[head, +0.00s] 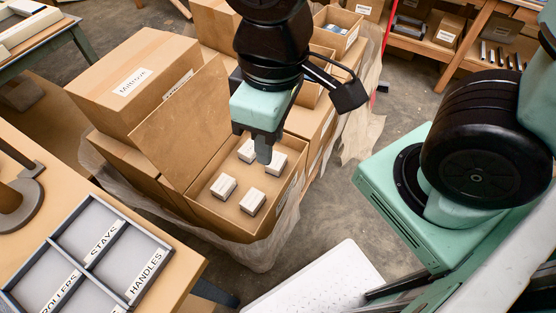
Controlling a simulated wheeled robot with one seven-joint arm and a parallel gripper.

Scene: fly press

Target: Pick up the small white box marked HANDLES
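Several small white boxes stand in an open cardboard carton in the head view: one at the left (223,187), one at the front (252,201), one at the back (247,151) and one at the right (276,163). Any marking on them is too small to read, so I cannot tell which is marked HANDLES. My gripper (260,150) points down over the carton (227,222), in front of the back and right boxes in the picture. It partly covers them. I cannot tell whether it touches either, or how far apart its fingers are.
A grey divided tray (118,262) labelled STAYS, ROLLERS and HANDLES lies on a wooden table at the lower left. A closed labelled carton (137,78) and the raised flap (182,125) stand behind and left of the open carton. Bare floor (330,215) shows to the right.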

